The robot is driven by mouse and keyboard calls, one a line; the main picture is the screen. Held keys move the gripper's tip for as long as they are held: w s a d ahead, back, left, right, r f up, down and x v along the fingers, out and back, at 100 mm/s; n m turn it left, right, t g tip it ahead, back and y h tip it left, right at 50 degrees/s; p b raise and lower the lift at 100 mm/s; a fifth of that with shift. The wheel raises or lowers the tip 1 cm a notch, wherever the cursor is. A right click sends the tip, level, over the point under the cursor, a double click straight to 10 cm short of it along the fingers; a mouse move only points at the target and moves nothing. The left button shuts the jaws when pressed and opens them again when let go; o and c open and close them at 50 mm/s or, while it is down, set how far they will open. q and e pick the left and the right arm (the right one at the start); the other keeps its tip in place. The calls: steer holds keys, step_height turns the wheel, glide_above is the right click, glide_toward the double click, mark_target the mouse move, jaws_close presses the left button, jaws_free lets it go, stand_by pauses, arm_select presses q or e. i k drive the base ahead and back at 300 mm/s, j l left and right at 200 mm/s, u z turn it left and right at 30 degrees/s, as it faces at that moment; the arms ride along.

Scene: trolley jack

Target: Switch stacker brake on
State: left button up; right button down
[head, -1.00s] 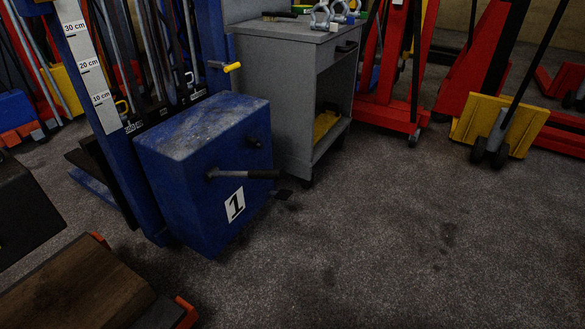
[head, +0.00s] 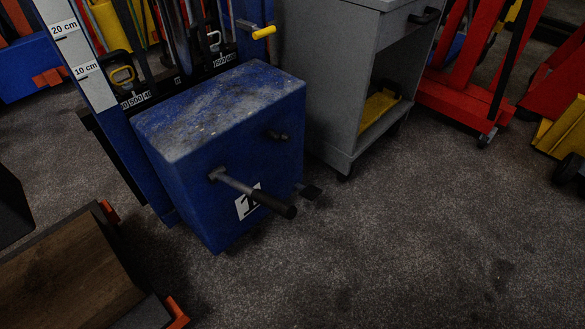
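The stacker is a blue upright lift with a big blue box (head: 222,150) at its base, left of the middle in the head view. The box has a white label with a number, partly covered by a crank with a black grip (head: 272,202) that sticks out from its front. A small dark knob (head: 277,135) sits higher on the same face. A small black pedal (head: 311,192) shows low at the box's right side, just above the floor. I cannot tell whether it is pressed. Neither of my grippers is in view.
A grey cabinet (head: 345,75) with an open shelf stands right behind the stacker. A red lift (head: 462,100) and yellow equipment (head: 562,130) are further right. The floor (head: 420,250) in front and right is clear.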

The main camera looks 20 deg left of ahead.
mark_target(310, 192)
steer(key=i+j+u, duration=0.1)
steer(key=i+u, duration=0.8)
steer(key=k+l, duration=0.05)
